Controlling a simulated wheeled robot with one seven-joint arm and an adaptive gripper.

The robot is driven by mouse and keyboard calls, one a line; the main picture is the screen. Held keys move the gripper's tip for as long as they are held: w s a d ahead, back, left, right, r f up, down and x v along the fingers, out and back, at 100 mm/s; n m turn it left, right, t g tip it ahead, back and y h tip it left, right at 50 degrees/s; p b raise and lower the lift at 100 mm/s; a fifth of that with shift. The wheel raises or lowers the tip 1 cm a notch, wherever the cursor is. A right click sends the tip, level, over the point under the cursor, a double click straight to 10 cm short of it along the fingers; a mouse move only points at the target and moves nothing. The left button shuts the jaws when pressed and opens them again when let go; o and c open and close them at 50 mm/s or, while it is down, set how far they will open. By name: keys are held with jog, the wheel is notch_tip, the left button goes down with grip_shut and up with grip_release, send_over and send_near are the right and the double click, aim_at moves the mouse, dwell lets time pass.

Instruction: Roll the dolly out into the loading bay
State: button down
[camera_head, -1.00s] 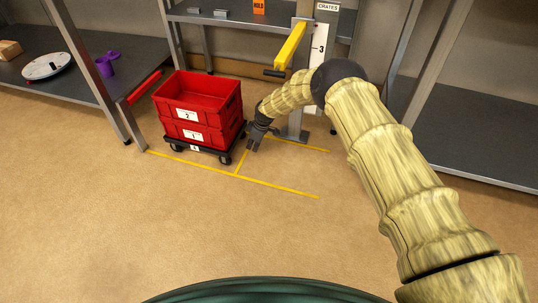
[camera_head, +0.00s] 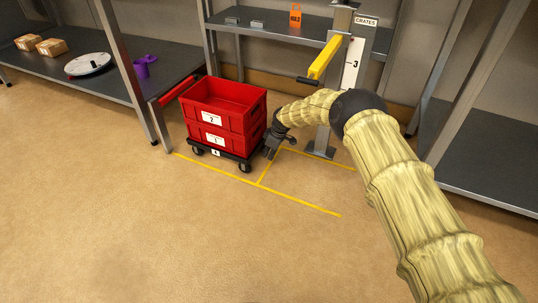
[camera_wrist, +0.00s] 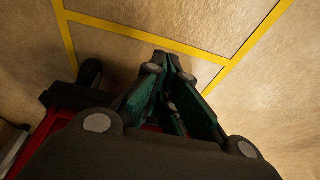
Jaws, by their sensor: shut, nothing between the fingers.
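The black dolly (camera_head: 228,157) stands on small wheels with a label on its front edge. It carries two stacked red crates, the lower labelled 1 (camera_head: 233,143) and the upper, empty-looking one labelled 2 (camera_head: 228,122). My gripper (camera_head: 269,154) is low beside the dolly's right side, pointing down; I cannot tell if it touches the dolly. In the wrist view my gripper's fingers (camera_wrist: 170,64) are closed together and empty above the floor. A dark wheel (camera_wrist: 90,73) and red crate parts show at the left there, partly hidden by the gripper.
Yellow floor lines (camera_head: 300,200) run in front of the dolly and along its right. A post (camera_head: 327,130) with a yellow arm (camera_head: 325,57) stands behind my gripper. A grey shelf table (camera_head: 100,80) is at left, another shelf (camera_head: 490,165) at right. The front floor is clear.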

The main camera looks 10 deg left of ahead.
jog(key=shift+d+r, duration=0.1)
jog(key=shift+r, duration=0.25)
jog(key=s+d, duration=0.1)
jog(key=d, duration=0.3)
jog(key=s+d, duration=0.1)
jog(key=d, duration=0.2)
jog(key=s+d, duration=0.1)
jog(key=d, duration=0.3)
jog(key=shift+s+d+r, duration=0.1)
jog(key=shift+d, duration=0.2)
